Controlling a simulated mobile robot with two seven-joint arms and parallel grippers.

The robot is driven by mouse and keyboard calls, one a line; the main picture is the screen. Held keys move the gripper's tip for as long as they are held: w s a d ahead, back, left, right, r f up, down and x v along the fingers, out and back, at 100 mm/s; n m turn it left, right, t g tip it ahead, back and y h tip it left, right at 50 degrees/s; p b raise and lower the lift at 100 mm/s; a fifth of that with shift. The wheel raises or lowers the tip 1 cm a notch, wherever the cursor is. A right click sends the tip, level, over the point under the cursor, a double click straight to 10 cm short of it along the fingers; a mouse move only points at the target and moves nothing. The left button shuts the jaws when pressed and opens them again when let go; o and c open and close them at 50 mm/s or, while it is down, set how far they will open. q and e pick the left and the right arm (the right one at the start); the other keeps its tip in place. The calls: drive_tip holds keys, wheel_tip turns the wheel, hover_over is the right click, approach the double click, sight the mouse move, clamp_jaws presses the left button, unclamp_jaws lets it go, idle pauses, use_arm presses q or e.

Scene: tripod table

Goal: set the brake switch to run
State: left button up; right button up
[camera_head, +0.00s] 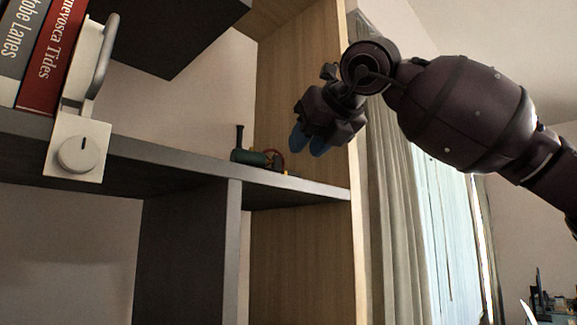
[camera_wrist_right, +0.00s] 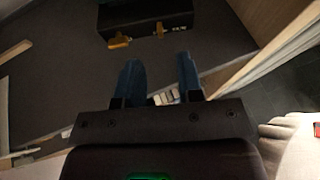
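A small dark green device (camera_head: 250,157) with an upright black lever, a reddish round part and a yellow bit stands on the grey shelf near its right end. In the right wrist view a dark box (camera_wrist_right: 145,15) has two yellow-orange parts on its near edge, one larger (camera_wrist_right: 119,42) and one smaller (camera_wrist_right: 159,29), beside a tiny white label too small to read. I cannot tell which part is the brake switch, nor its setting. My right gripper (camera_head: 309,145), with blue fingers, is open and empty above and right of the device; it also shows in the wrist view (camera_wrist_right: 158,65).
A white panel with a round knob (camera_head: 78,156) hangs on the shelf front (camera_head: 180,158) at left, below a grey handle (camera_head: 100,55) and books (camera_head: 45,60). A wooden side panel (camera_head: 300,80) rises behind my right gripper. A curtain (camera_head: 395,200) hangs at right.

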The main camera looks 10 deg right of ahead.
drive_tip(key=x, duration=0.7)
clamp_jaws()
